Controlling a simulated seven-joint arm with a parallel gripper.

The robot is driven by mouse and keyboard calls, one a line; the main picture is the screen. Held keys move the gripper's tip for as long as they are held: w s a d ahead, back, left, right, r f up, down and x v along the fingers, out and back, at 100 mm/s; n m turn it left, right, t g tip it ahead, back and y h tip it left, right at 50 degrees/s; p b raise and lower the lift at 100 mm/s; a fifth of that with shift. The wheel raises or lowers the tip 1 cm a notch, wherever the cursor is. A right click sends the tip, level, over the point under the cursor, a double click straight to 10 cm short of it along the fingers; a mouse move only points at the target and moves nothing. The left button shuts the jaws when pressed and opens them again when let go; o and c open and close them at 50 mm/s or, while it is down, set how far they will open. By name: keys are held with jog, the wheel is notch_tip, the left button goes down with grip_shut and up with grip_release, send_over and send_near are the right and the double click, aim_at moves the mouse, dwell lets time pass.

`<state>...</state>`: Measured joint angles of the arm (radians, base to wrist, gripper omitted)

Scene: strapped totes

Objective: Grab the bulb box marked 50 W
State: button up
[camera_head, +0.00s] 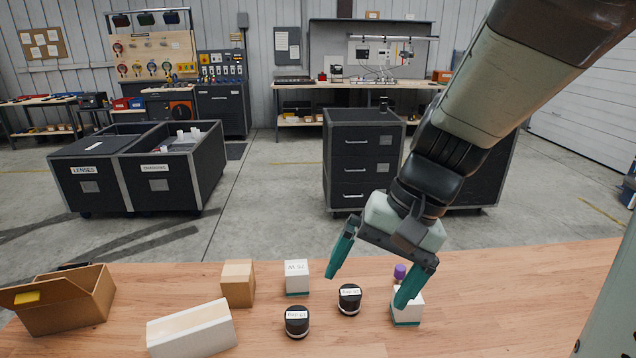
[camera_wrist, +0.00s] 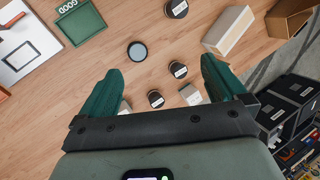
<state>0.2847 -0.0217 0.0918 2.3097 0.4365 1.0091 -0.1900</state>
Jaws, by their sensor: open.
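Two small white boxes with teal bases stand on the wooden table. One white box (camera_head: 297,273) stands mid-table, left of my gripper; its label shows a W and a number, seemingly upside down, that I cannot read surely. It also shows in the wrist view (camera_wrist: 190,94). The other white box (camera_head: 407,312) is partly hidden behind my gripper's right finger in the head view; no marking on it is readable. In the wrist view a sliver of it (camera_wrist: 125,107) shows beside the left finger. My gripper (camera_head: 369,285) is open and empty above the table, between the two boxes.
Two black labelled jars (camera_head: 297,321) (camera_head: 350,298) stand close below my gripper. A brown box (camera_head: 238,284), a long pale box (camera_head: 191,331) and an open cardboard box (camera_head: 65,308) stand left. A purple-topped item (camera_head: 400,271) is right. A green tray (camera_wrist: 80,21) shows in the wrist view.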

notch_tip(320, 180, down, 4)
jog(key=w+a+f+m+g+y, duration=0.1)
jog(key=w+a+m+y, duration=0.1)
jog(key=m+y, duration=0.15)
jog(key=m+t+y, duration=0.3)
jog(key=m+t, duration=1.5)
jog(key=m, duration=0.2)
send_over(410, 309)
jog(key=s+a, duration=0.4)
jog(key=a, duration=0.4)
notch_tip(410, 309, down, 14)
jog(key=d+f+m+h, duration=0.2)
jog(key=f+m+h, duration=0.1)
jog(key=h, duration=0.1)
jog(key=s+d+f+m+t+h, duration=0.1)
jog(key=d+f+m+h, duration=0.2)
jog(key=f+h, duration=0.1)
jog(key=d+f+m+h, duration=0.2)
jog(key=f+m+h, duration=0.2)
jog(key=shift+s+d, duration=0.2)
jog(key=shift+s, duration=0.1)
jog(key=shift+w+d+f, duration=0.1)
jog(key=shift+w, duration=0.1)
jog(key=w, duration=0.5)
jog(key=shift+w+d, duration=0.1)
jog(key=shift+d, duration=0.05)
jog(key=w, duration=0.5)
jog(key=shift+d+f, duration=0.25)
jog(key=shift+d, duration=0.1)
